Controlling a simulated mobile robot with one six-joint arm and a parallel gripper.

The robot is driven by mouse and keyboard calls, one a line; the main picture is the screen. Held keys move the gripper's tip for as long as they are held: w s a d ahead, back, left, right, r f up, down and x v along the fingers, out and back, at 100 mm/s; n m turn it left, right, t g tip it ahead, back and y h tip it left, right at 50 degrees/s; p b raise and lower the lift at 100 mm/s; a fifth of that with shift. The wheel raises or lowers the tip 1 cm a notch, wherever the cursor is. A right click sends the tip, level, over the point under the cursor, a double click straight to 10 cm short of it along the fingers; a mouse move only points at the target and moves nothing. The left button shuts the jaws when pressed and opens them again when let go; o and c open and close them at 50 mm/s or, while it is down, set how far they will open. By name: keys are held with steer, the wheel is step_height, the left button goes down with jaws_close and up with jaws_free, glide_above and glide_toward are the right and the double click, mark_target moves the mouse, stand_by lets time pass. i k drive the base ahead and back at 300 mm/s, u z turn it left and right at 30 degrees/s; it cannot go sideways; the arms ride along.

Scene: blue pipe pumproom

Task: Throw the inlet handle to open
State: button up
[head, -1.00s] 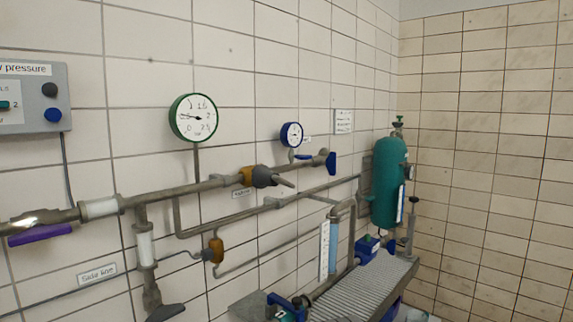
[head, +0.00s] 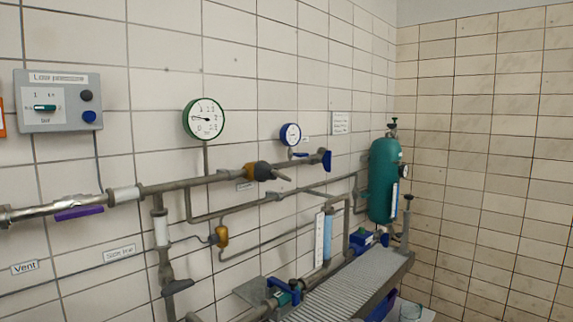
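No label reading "inlet" is legible, so I cannot tell which handle is the inlet one. A purple lever (head: 78,213) lies along the upper pipe at the left. A dark knob with a grey stem (head: 264,172) sits beside a yellow-brown fitting on the upper pipe. A blue handle (head: 327,160) stands at that pipe's right end. A smaller blue handle (head: 299,155) is under the blue gauge. My gripper is not in view.
A grey control box (head: 59,101) hangs on the left wall. A green-rimmed gauge (head: 204,118) and a blue-rimmed gauge (head: 290,134) stand above the pipes. A ribbed grey bench (head: 350,282) and a green cylinder (head: 384,180) occupy the right. A vent label (head: 25,267) is at lower left.

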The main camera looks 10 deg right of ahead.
mark_target(327, 160)
steer(key=z, duration=0.4)
steer(key=k, duration=0.2)
steer(key=u, duration=2.15)
steer(key=k, duration=1.2)
steer(key=z, duration=1.7)
steer(key=i, duration=1.65)
steer(key=z, duration=0.05)
